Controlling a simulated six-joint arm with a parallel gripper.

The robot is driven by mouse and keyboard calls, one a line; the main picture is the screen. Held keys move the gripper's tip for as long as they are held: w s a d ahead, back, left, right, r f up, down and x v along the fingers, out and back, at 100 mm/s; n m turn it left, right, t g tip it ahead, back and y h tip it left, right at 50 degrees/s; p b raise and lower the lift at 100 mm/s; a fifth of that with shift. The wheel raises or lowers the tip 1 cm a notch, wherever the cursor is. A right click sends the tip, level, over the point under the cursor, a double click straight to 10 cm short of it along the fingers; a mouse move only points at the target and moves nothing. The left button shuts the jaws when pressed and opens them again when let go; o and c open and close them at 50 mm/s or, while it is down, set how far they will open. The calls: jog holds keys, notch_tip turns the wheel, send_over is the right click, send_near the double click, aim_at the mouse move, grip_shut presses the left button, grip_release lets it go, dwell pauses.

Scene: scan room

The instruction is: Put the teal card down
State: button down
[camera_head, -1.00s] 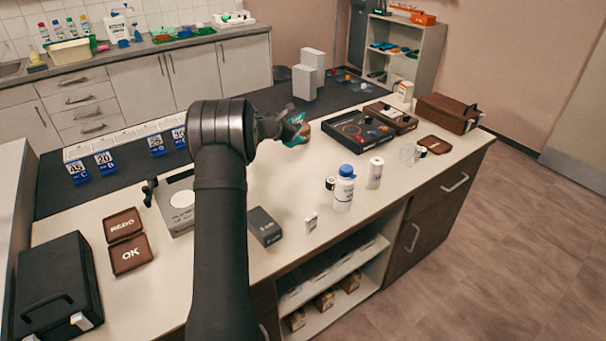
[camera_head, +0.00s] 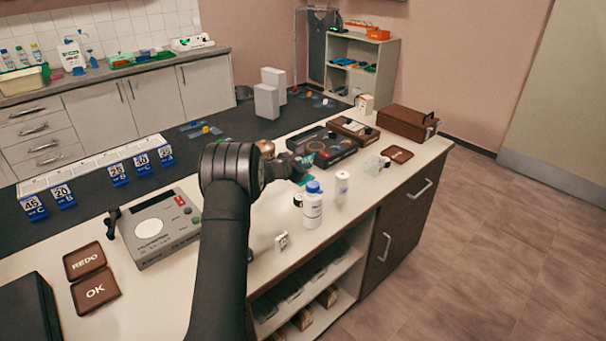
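The teal card (camera_head: 304,161) shows as a small teal patch at the end of my gripper (camera_head: 302,168). My gripper looks shut on it and holds it above the pale bench top (camera_head: 345,215), just behind the white bottle with the blue cap (camera_head: 313,207). The fingers are small and dark, and they hide part of the card. In this view the card overlaps the near left side of the black tray (camera_head: 335,149). I cannot tell its exact height.
A white cylinder (camera_head: 341,187) stands right of the bottle. A grey device (camera_head: 160,228) and brown REDO (camera_head: 84,262) and OK (camera_head: 95,291) plates lie left of my arm. Blue number stands (camera_head: 62,196) line the back left. A brown case (camera_head: 407,121) is at the far right.

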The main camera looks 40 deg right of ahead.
jog(key=shift+f, duration=1.5)
jog(key=shift+f, duration=0.1)
jog(key=c, duration=1.6)
grip_release()
jog(key=shift+a+r, duration=0.2)
jog(key=v, duration=1.1)
jog(key=shift+s+a+r, duration=0.1)
jog(key=shift+a+r, duration=0.05)
jog(key=shift+a, duration=0.1)
